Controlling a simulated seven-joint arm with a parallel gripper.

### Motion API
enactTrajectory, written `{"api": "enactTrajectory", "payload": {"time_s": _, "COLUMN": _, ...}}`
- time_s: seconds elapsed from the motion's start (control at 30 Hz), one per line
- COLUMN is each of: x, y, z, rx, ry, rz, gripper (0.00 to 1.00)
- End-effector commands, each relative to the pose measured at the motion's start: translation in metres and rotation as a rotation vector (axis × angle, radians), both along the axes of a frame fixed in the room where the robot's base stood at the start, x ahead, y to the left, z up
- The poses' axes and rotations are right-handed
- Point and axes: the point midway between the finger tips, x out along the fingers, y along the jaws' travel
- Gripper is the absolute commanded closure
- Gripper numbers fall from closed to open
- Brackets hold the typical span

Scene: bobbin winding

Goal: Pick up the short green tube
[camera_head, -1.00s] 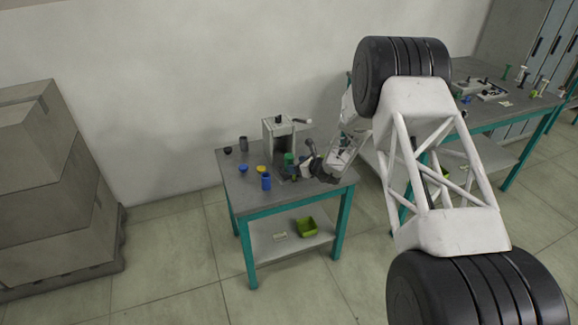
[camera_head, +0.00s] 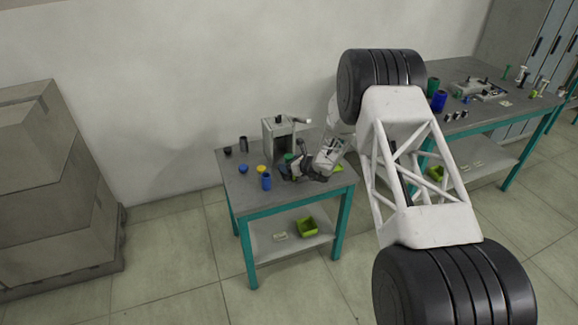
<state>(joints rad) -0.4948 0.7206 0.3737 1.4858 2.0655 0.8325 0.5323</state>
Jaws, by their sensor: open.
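A short green tube (camera_head: 289,157) stands on the small table with the teal frame, in front of the grey press-like device (camera_head: 279,137). Only its upper part shows; my gripper and wrist cover the rest. My gripper (camera_head: 290,171) is open, low over the table, right at the tube in the picture. At this size I cannot tell whether the fingers are around the tube or just in front of it.
A blue tube (camera_head: 266,182), a yellow piece (camera_head: 261,169), a blue piece (camera_head: 243,168) and dark pieces (camera_head: 243,143) stand left of my gripper. A green bin (camera_head: 307,227) sits on the lower shelf. Another bench (camera_head: 470,121) stands at right.

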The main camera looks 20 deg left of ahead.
Motion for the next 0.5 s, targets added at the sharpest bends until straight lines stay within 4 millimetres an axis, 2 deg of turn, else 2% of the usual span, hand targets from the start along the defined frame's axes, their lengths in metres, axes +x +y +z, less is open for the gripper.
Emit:
{"api": "enactTrajectory", "payload": {"time_s": 0.4, "x": -0.0001, "y": -0.0001, "z": 0.0003, "rx": 0.0, "ry": 0.0, "rz": 0.0, "gripper": 0.28}}
{"api": "enactTrajectory", "payload": {"time_s": 0.43, "x": -0.0001, "y": -0.0001, "z": 0.0003, "rx": 0.0, "ry": 0.0, "rz": 0.0, "gripper": 0.3}}
{"api": "enactTrajectory", "payload": {"time_s": 0.5, "x": -0.0001, "y": -0.0001, "z": 0.0003, "rx": 0.0, "ry": 0.0, "rz": 0.0, "gripper": 0.4}}
